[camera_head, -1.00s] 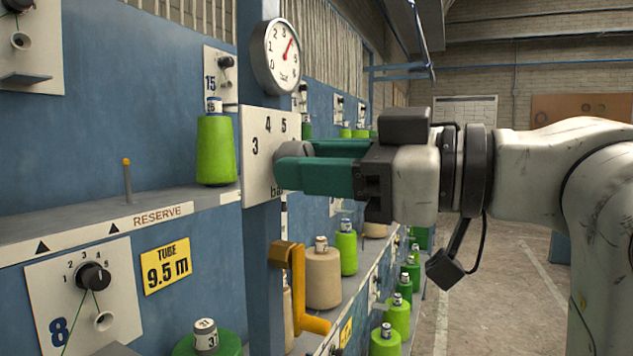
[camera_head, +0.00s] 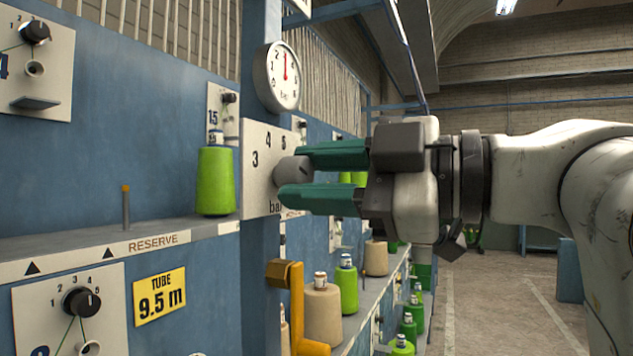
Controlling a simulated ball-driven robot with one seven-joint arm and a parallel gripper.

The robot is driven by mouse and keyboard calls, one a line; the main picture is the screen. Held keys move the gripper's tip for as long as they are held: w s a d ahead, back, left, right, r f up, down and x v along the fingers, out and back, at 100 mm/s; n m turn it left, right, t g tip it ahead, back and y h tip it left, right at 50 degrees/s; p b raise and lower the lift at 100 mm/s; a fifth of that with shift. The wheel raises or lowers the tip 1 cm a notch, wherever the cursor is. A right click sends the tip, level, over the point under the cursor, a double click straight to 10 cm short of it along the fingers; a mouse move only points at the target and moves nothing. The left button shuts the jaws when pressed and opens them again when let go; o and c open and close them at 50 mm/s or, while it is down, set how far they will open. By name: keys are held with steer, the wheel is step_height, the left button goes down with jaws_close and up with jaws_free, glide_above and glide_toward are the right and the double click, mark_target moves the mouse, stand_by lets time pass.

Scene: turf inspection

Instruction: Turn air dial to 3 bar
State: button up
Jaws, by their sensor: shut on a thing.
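The air dial is a grey round knob (camera_head: 293,172) on a white plate (camera_head: 262,188) marked 3, 4, 5 and "ba…". My gripper (camera_head: 290,174) is shut on the knob, with one green finger above it and one below. The fingers partly cover the plate's right side, and I cannot read the knob's pointer. The round white gauge (camera_head: 281,82) above has a red needle pointing almost straight up, just right of the 2, near where 3 lies.
A yellow crank handle (camera_head: 295,305) juts out below the plate. A green cone (camera_head: 215,180) stands on the reserve shelf (camera_head: 100,248) to the left. Several more cones line the shelf beyond. The floor at right is open.

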stand_by(0.4)
steer(key=o, duration=1)
steer(key=shift+o, duration=0.2)
steer(key=b+v, duration=0.1)
steer(key=v, duration=1)
